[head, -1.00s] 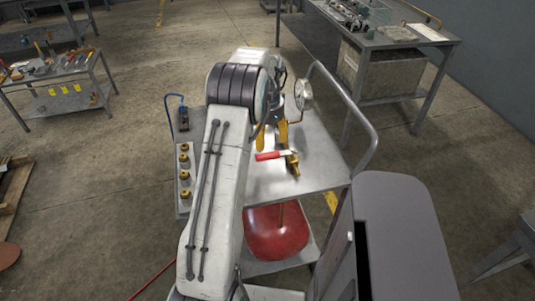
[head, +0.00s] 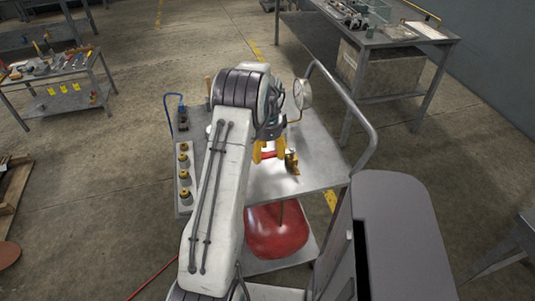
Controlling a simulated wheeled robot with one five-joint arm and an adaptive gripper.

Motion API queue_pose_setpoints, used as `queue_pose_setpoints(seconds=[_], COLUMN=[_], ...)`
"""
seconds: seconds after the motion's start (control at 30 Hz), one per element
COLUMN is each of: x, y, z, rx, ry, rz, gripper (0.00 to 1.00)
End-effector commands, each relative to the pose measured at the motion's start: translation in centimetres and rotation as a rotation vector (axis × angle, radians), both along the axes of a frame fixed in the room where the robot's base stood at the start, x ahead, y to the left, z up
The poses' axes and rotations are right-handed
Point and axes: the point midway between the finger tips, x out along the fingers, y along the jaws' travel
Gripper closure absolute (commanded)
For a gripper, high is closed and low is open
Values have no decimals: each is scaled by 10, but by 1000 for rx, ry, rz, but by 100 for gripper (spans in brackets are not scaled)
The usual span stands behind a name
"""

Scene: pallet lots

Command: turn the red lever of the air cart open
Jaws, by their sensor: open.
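The air cart (head: 318,178) stands in front of me. Its brass valve (head: 291,162) sits on the top tray, with the red lever (head: 268,155) pointing left from it. My gripper (head: 269,150) has yellow fingers and hangs over the tray at the lever. The fingers are apart, and a short piece of the red lever shows between them. Part of the lever is hidden by the fingers, and I cannot tell whether they touch it. My arm covers the tray's left middle.
A round gauge (head: 303,95) stands behind the valve, close to my gripper. The cart's bent handle (head: 352,108) rises at the right. Brass fittings (head: 184,172) line the left edge. A red tank (head: 276,232) sits below. A workbench (head: 372,42) stands at back right.

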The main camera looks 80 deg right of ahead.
Motion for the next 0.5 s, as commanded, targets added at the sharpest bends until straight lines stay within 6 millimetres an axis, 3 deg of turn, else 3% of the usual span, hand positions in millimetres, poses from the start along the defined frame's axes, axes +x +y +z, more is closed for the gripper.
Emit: queue_pose_setpoints(seconds=[0.5], x=[0], y=[0], z=[-11], rx=[0], ry=[0], rz=[1], gripper=[37])
